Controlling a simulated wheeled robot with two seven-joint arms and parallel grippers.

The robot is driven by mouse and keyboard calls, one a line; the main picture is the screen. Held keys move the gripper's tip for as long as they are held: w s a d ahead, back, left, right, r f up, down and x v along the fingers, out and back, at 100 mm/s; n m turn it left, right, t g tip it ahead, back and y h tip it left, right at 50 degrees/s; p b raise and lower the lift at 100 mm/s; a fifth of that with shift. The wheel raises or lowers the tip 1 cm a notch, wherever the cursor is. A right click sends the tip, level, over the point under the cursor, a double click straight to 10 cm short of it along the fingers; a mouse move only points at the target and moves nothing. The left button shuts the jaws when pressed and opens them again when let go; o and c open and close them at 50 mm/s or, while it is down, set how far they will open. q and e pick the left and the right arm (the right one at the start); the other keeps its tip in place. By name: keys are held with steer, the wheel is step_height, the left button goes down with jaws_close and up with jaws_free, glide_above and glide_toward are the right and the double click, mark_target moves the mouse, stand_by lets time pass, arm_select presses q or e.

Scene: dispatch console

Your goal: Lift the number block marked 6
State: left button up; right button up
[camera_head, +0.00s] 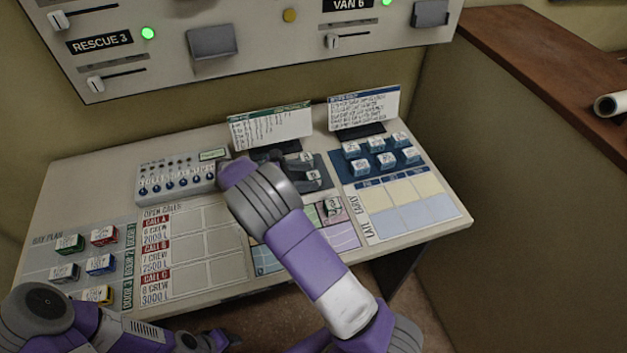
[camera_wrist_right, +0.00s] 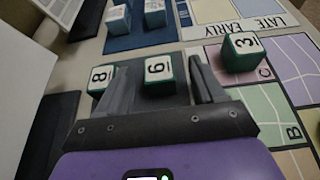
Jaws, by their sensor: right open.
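The block marked 6 (camera_wrist_right: 158,74) is white-topped with green sides and stands on a dark tray (camera_wrist_right: 150,100). In the head view it (camera_head: 313,177) shows just right of my right wrist. In the right wrist view my right gripper (camera_wrist_right: 159,65) is open, with one finger on each side of this block. Whether the fingers touch it, I cannot tell. A block marked 8 (camera_wrist_right: 101,77) stands to the left, beside the left finger and partly hidden by it. In the head view my right wrist hides most of that gripper.
A block marked 3 (camera_wrist_right: 242,52) stands on the coloured map (camera_head: 343,237), right of the right finger. Several blocks sit on a blue rack (camera_head: 362,177). Two upright cards (camera_head: 270,126) (camera_head: 364,107) stand behind. Coloured blocks (camera_head: 101,235) lie at the left.

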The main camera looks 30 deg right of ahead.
mark_target(315, 174)
steer(key=b+x, duration=0.1)
steer(key=x, duration=0.4)
steer(key=shift+r+b, duration=0.15)
steer(key=shift+b, duration=0.15)
steer(key=c, duration=1)
steer(key=shift+r, duration=0.15)
steer(key=shift+c, duration=0.2)
